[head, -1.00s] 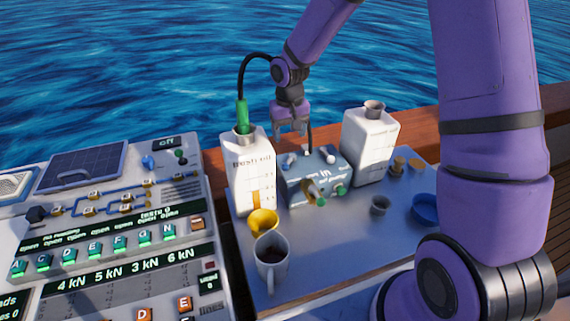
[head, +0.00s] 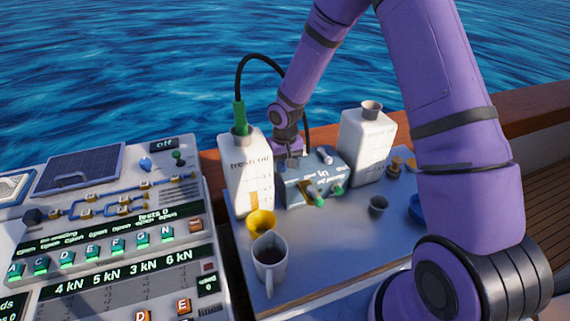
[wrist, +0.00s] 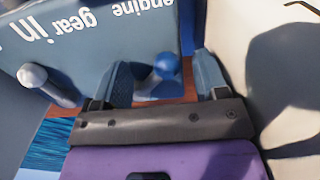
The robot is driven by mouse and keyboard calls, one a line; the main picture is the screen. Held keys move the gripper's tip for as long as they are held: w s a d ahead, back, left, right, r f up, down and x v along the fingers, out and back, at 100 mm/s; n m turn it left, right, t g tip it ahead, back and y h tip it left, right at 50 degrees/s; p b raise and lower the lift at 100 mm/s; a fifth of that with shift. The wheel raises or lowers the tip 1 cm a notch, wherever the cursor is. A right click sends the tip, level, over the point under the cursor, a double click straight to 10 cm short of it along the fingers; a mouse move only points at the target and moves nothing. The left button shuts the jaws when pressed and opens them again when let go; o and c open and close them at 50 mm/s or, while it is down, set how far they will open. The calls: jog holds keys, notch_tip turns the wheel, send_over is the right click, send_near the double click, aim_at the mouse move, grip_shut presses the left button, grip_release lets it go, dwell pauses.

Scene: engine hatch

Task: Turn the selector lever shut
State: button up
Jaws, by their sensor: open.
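The blue-grey pump box (head: 316,183) stands on the metal counter between two white bottles. In the wrist view its face (wrist: 110,30) appears upside down, with "engine" and "gear in" printed on it. My gripper (head: 287,160) is low at the box's back left, beside the fresh oil bottle. It is open. A round-headed knob (wrist: 167,67), bluish in shadow, stands between its fingers with narrow gaps on both sides. A pale peg-like lever (wrist: 33,76) sits to the left in the wrist view; it also shows at the box's right top (head: 326,154). I cannot tell which is the selector lever.
The fresh oil bottle (head: 249,178), with a green nozzle and black hose, stands close left of my gripper. The second bottle (head: 366,145) is to the right. A yellow cup (head: 261,223) and a mug (head: 270,256) stand in front. The counter's front middle is clear.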

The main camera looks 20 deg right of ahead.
jog(key=shift+f, duration=0.1)
jog(key=shift+c, duration=0.5)
jog(key=c, duration=0.8)
jog(key=n, duration=0.1)
jog(key=d+n, duration=0.1)
jog(key=n, duration=0.2)
jog(key=shift+s+d, duration=0.25)
jog(key=shift+s, duration=0.1)
jog(key=shift+d+n, duration=0.5)
jog(key=shift+n, duration=0.75)
jog(key=shift+d+n, duration=0.45)
jog(key=shift+n, duration=0.8)
